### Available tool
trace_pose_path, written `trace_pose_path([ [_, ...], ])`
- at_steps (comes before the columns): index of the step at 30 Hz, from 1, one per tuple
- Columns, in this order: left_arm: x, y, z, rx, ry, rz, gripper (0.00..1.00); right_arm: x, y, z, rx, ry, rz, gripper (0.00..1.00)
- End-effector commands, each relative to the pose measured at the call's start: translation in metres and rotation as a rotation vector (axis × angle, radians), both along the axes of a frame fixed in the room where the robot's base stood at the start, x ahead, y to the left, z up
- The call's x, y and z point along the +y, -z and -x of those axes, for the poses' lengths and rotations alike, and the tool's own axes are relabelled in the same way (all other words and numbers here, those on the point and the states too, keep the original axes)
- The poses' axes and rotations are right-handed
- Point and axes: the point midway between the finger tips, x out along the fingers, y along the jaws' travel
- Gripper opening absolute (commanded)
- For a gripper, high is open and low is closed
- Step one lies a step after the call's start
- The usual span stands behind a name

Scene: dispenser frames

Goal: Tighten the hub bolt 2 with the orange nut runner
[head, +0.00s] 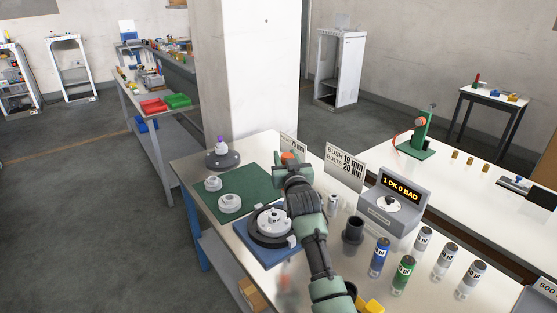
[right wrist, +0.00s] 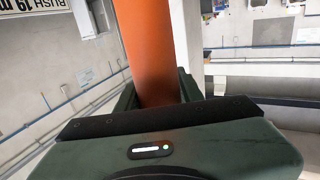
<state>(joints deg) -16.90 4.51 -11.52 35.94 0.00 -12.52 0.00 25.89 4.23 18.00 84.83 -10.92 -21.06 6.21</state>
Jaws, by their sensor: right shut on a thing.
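My right gripper (head: 290,170) is shut on the orange nut runner (head: 288,156), holding it up beyond the hub, near the back edge of the table. In the right wrist view the runner's orange body (right wrist: 150,50) stands between the fingers; its tip is out of view. The hub (head: 268,226) is a grey flanged disc with a raised centre, lying on a blue mat (head: 268,257). My right arm covers part of its right side. Small bolt-like bits show on it, but I cannot tell which is hub bolt 2. My left gripper is not in view.
A green mat (head: 245,182) holds two pale round parts. A dark disc (head: 222,160) with a purple-topped post stands behind. Right are a dark cup (head: 353,230), a grey box (head: 394,205) reading "1 OK 0 BAD", and several labelled cans. A sign (head: 345,167) reads "BOLTS 20 Nm".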

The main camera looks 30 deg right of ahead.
Motion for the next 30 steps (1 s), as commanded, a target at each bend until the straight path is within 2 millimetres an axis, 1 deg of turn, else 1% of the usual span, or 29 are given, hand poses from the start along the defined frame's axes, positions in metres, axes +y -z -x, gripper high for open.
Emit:
trace_pose_path([
  [1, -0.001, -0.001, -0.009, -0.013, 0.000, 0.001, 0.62, 0.000, -0.003, 0.000, -0.006, 0.000, 0.002, 0.00],
  [2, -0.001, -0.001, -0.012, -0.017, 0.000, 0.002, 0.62, 0.000, -0.003, 0.000, -0.006, 0.000, 0.002, 0.00],
  [5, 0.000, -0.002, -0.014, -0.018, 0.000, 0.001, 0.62, 0.000, -0.004, 0.000, -0.006, 0.000, 0.002, 0.00],
  [7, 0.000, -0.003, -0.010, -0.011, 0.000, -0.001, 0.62, 0.000, -0.004, 0.000, -0.006, 0.000, 0.002, 0.00],
  [9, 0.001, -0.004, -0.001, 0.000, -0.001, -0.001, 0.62, 0.000, -0.004, 0.000, -0.006, 0.000, 0.002, 0.00],
  [13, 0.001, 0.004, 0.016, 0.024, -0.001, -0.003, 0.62, 0.001, 0.005, 0.000, -0.005, -0.001, 0.002, 0.00],
  [16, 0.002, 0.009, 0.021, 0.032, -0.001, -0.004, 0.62, 0.001, 0.011, 0.000, -0.005, -0.001, 0.002, 0.00],
  [20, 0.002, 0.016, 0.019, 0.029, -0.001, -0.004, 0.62, 0.001, 0.021, 0.000, -0.005, -0.001, 0.003, 0.00],
  [27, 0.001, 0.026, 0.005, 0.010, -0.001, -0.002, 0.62, 0.001, 0.038, 0.000, -0.004, -0.001, 0.003, 0.00],
  [30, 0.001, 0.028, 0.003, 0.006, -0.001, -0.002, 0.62, 0.001, 0.042, 0.000, -0.004, -0.001, 0.003, 0.00],
])
